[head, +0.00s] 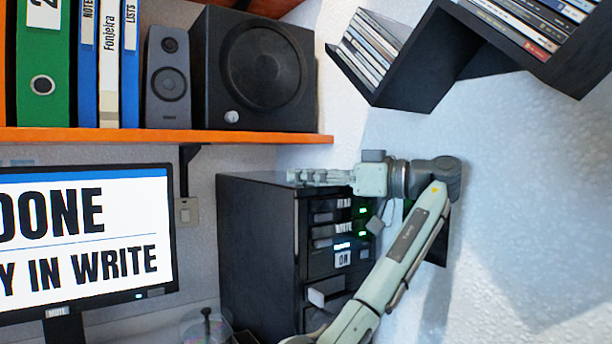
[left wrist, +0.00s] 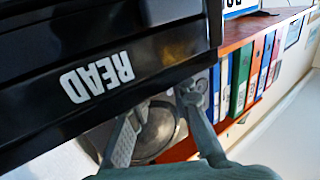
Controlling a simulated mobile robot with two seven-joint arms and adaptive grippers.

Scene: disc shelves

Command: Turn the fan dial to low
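I cannot make out a dial marked for a fan in either view. The black tower case (head: 258,245) stands under the shelf, with drive bays labelled READ, WRITE and ON and lit green lights on its front. My left gripper (head: 293,176) is level with the top of the case, near its upper front, fingers pointing left. In the left wrist view my left gripper (left wrist: 165,98) has its two fingers apart with nothing held between them. The READ bay (left wrist: 97,77) fills the upper left there, upside down. My right gripper is not in view.
An orange shelf (head: 120,135) above holds binders and speakers; the large speaker (head: 258,75) has a small round knob. A monitor (head: 80,240) stands at left. A black disc shelf (head: 430,60) hangs on the right wall. A pale tray (head: 330,290) sticks out low on the case.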

